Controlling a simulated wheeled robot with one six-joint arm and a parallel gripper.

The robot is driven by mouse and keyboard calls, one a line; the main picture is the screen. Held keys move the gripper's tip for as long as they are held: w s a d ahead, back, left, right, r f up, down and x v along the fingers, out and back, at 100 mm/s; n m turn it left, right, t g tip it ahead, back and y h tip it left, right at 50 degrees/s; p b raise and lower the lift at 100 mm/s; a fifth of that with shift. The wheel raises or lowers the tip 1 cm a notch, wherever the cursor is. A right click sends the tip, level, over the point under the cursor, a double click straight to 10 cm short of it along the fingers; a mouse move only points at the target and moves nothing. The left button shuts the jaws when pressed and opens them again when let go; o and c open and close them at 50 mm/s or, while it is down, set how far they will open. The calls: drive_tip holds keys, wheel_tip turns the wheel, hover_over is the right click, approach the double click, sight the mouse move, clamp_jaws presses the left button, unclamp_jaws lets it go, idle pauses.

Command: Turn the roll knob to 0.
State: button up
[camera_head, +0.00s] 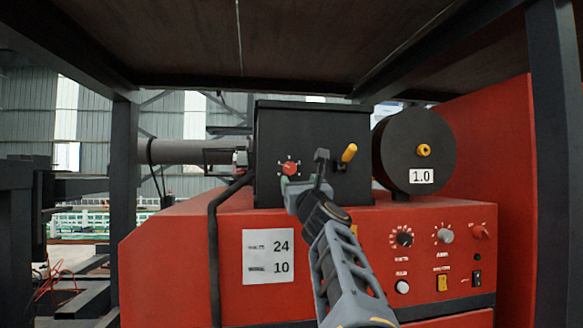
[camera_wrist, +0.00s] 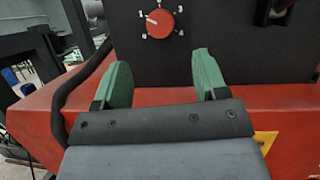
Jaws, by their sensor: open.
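The roll knob (camera_head: 290,168) is a small red dial on the front of the black box (camera_head: 312,125). In the wrist view the red knob (camera_wrist: 160,24) shows near the top, ringed by small white marks. Its white pointer line points to the upper left, near a mark that looks like 1; a mark that looks like 0 sits at its lower left. My gripper (camera_head: 306,174) is in front of the black box, close to the knob in the picture. In the wrist view my gripper's green finger pads (camera_wrist: 162,68) are spread apart with nothing between them, below the knob and not touching it.
A yellow-tipped lever (camera_head: 349,153) sticks out right of the knob. A black spool (camera_head: 415,150) labelled 1.0 is farther right. The red cabinet (camera_head: 345,265) below carries knobs, switches and a sign reading 24 and 10. A black cable (camera_head: 213,250) runs down left.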

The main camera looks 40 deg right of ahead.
sight(291, 169)
drive_tip(key=p+x, duration=0.3)
drive_tip(key=x, duration=0.5)
drive_tip(key=shift+w+d+r+p, duration=0.15)
drive_tip(key=shift+w+p, duration=0.2)
drive_tip(key=shift+c, duration=0.2)
drive_tip(key=c, duration=0.9)
